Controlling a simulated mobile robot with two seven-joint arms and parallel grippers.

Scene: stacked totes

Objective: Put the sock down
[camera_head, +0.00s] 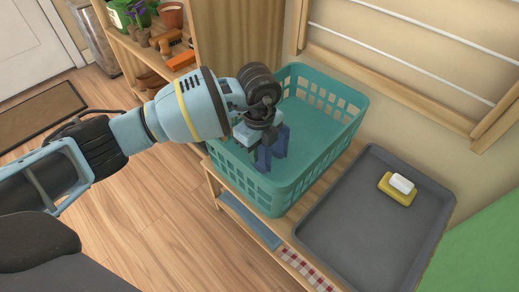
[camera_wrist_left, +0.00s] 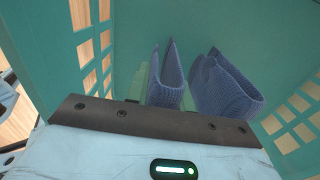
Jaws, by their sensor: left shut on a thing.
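A blue knitted sock (camera_head: 275,149) hangs from my left gripper (camera_head: 264,138) in the head view. My left gripper points down over the teal laundry basket (camera_head: 286,189) and is shut on the sock. In the left wrist view the sock (camera_wrist_left: 226,86) shows as two ribbed blue parts ahead of the gripper, with the basket wall (camera_wrist_left: 120,52) around them. The fingertips are mostly hidden. I cannot tell whether the sock touches the basket floor. My right gripper is not in view.
The basket stands on a wooden bench. To its right is a grey tray (camera_head: 358,240) with a yellow and white soap-like item (camera_head: 398,188). A wooden shelf (camera_head: 150,62) with pots and tools stands behind left. A wall rack (camera_head: 425,75) is at the upper right.

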